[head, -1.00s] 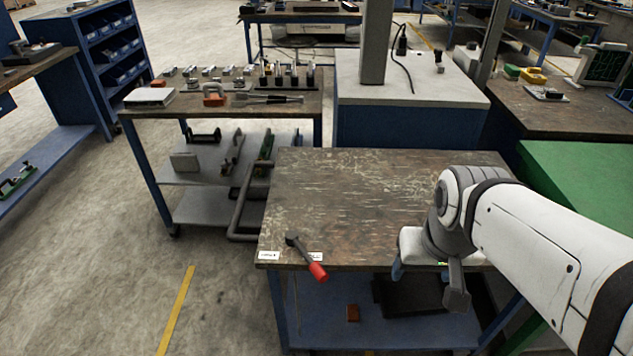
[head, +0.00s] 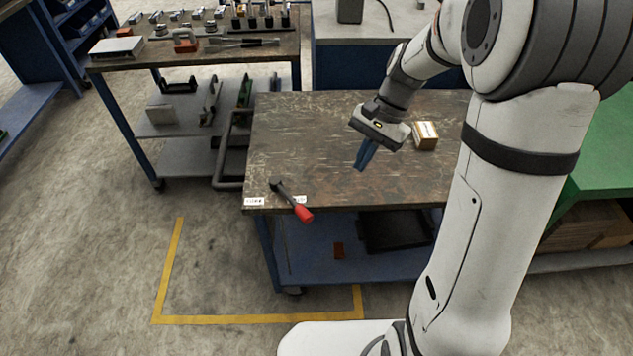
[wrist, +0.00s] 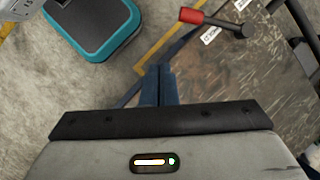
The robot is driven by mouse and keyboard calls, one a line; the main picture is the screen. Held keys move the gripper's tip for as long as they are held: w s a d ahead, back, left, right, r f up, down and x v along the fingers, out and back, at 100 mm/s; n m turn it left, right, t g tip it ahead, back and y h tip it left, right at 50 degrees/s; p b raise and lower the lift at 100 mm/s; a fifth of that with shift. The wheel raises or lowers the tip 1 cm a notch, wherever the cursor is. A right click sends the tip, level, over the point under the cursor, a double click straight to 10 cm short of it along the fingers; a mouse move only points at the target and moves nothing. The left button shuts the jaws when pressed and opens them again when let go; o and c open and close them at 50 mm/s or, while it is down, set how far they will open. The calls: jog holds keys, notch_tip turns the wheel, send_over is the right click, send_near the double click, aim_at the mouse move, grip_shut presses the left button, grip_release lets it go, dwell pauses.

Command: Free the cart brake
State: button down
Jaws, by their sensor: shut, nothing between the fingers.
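The brake lever (head: 289,198) sits at the near left corner of the cart top (head: 330,130). It has a dark pivot and arm with a red grip (head: 303,213), which sticks out past the front edge. Two small white labels (head: 254,201) flank it; their text is too small to read. In the wrist view the lever's red grip (wrist: 189,16) is at the top, right of my fingers. My gripper (head: 363,160) is shut and empty above the cart top, right of and behind the lever, not touching it. Its blue fingers (wrist: 159,84) are together.
A small cardboard box (head: 425,135) stands on the cart top right of my gripper. A dark tray (head: 398,232) lies on the lower shelf. A tool cart (head: 200,55) stands behind left. A yellow floor line (head: 250,320) runs in front, with open floor at left.

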aim_at(292, 201)
jog(key=w+a+f+m+g+y, duration=0.1)
jog(key=w+f+m+y, duration=0.1)
jog(key=w+f, duration=0.3)
jog(key=shift+w+a+f+m+g+p, duration=0.3)
jog(key=shift+w+m+g+p, duration=0.15)
jog(key=shift+m, duration=0.15)
jog(key=x, duration=0.9)
jog(key=shift+s+a+f+p, duration=0.15)
jog(key=shift+a+f+p, duration=0.1)
jog(key=shift+p, duration=0.15)
jog(key=shift+s+a+f+p, duration=0.25)
jog(key=shift+s+a, duration=0.35)
jog(key=shift+a, duration=0.25)
jog(key=shift+s+a+f+p, duration=0.1)
jog(key=shift+s+a+f, duration=0.15)
jog(key=shift+s+a, duration=0.45)
jog(key=shift+a, duration=0.15)
